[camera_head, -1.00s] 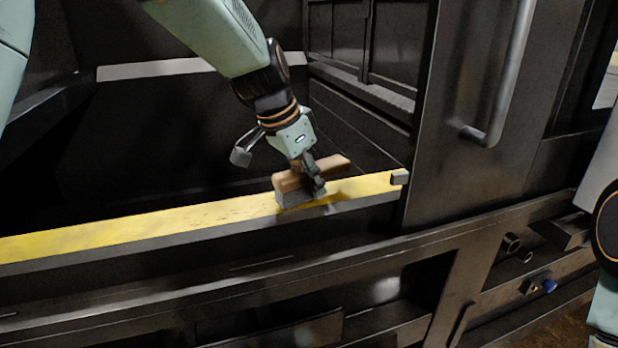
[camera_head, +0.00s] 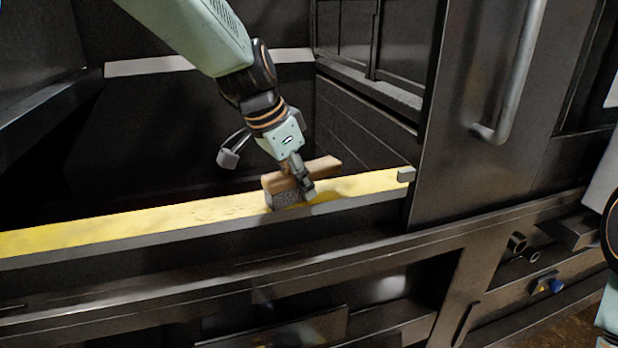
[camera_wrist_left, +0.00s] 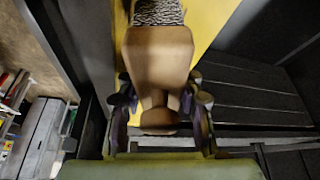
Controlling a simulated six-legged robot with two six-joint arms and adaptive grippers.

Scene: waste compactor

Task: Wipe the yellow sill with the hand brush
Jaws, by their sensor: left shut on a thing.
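The yellow sill (camera_head: 140,222) runs across the head view from the left edge to a small grey block at its right end. It also shows in the left wrist view (camera_wrist_left: 212,20). The hand brush (camera_head: 322,167) has a wooden back and grey bristles (camera_head: 284,199). It rests with its bristles down on the right part of the sill. My left gripper (camera_head: 303,186) is shut on the brush's wooden part, which fills the middle of the left wrist view (camera_wrist_left: 157,55). Dark smudges mark parts of the sill. My right gripper is out of view.
A dark opening lies behind the sill. A dark door panel (camera_head: 480,190) with a vertical grey handle (camera_head: 512,75) stands right of the sill. A dark metal ledge (camera_head: 200,283) runs below it. The sill is clear left of the brush.

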